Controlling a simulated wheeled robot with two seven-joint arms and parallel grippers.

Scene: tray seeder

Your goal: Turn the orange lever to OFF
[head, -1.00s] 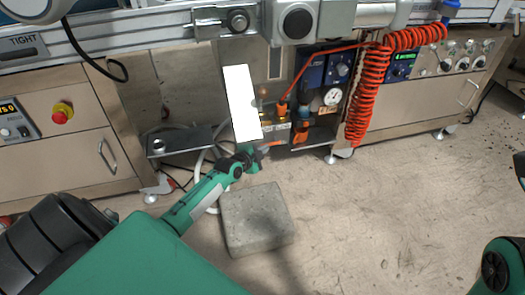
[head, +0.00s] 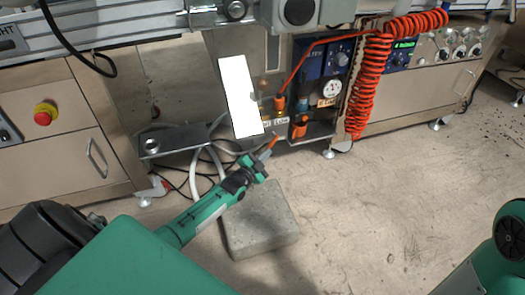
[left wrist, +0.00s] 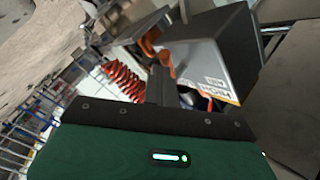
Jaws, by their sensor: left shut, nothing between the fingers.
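An orange lever (head: 269,144) shows in the head view just beyond the tip of my left gripper (head: 262,163), below the lower end of a bright white panel. It slants up to the right. An orange handle (left wrist: 168,62) also shows in the left wrist view, in front of a grey box with a label, close above my dark fingers (left wrist: 163,84). My left gripper is shut and holds nothing. Whether it touches the lever I cannot tell. The lever's pivot and any OFF marking are hidden or too small to read. My right gripper is out of view.
The white panel (head: 240,97) stands above the gripper. Orange fittings (head: 299,128), a gauge (head: 330,89) and a coiled red hose (head: 369,85) are to the right. A metal shelf (head: 180,139) is at left. A concrete block (head: 262,225) lies below my forearm. Floor at right is clear.

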